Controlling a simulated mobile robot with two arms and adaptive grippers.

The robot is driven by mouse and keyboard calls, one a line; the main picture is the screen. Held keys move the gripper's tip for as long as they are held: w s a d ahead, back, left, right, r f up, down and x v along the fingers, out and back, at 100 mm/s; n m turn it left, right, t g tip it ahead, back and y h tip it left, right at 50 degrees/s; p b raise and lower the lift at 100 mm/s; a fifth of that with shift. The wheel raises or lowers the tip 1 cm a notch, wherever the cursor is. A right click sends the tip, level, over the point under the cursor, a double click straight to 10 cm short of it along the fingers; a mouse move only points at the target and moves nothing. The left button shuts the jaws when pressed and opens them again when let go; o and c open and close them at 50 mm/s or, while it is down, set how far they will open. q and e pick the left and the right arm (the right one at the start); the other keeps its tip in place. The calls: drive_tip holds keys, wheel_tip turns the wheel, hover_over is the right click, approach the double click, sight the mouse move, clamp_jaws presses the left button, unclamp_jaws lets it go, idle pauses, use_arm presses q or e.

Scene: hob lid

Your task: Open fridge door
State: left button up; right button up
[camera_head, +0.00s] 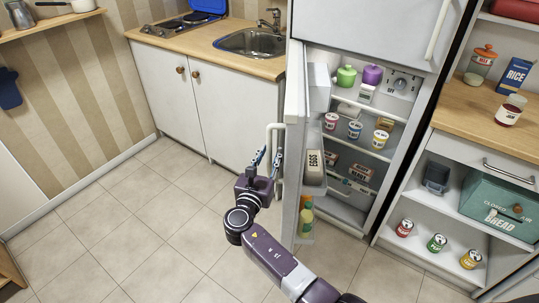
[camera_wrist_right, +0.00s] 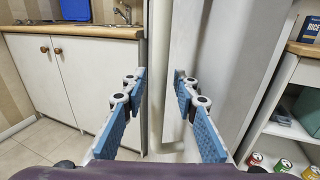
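The fridge door (camera_head: 293,110) stands wide open, swung out on the left side of the fridge, with its inner shelves showing. Its white handle (camera_head: 271,135) is on the outer face, which looks left. My right gripper (camera_head: 268,158) is at the lower part of the handle. In the right wrist view, the blue-padded fingers (camera_wrist_right: 159,88) are apart, with the pale vertical handle (camera_wrist_right: 157,60) showing between them. I cannot tell whether either finger touches it. My left gripper is not in view.
Inside the fridge are cans, jars and packets on shelves; an egg box (camera_head: 314,165) sits in the door. A white cabinet (camera_head: 235,120) with a sink stands left of the door. A shelf unit (camera_head: 450,160) stands right. The tiled floor (camera_head: 130,225) at left is clear.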

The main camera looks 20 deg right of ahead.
drive_tip(key=shift+s+a, duration=0.1)
drive_tip(key=shift+s, duration=0.1)
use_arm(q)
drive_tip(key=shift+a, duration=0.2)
use_arm(e)
drive_tip(key=v, duration=1.1)
drive_tip(key=shift+s+a, duration=0.2)
drive_tip(key=shift+s, duration=0.05)
